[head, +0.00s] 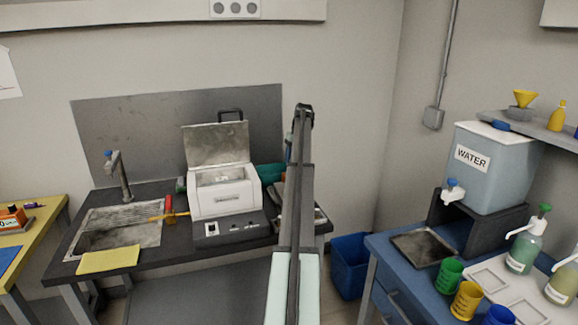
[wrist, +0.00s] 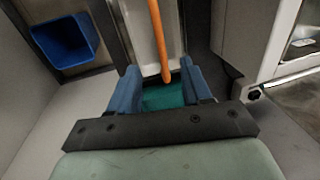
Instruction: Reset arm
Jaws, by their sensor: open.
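My arm (head: 294,220) reaches up and forward through the middle of the head view, in front of the right end of the dark bench. My gripper (wrist: 162,82) shows in the wrist view with its two blue fingers apart. It holds nothing that I can see. A teal thing (wrist: 163,98) shows between and below the fingers; a teal thing (head: 270,173) also shows beside the machine in the head view. An orange rod (wrist: 157,35) lies beyond the fingertips. The white machine (head: 224,196) stands on the bench with its lid raised. In the head view the fingers are mostly hidden.
A sink (head: 120,228) with a tap and a yellow cloth (head: 108,261) are at left. A blue bin (head: 350,265) stands on the floor between the benches. The blue bench (head: 393,268) at right holds a water tank (head: 490,165), bottles and coloured cups.

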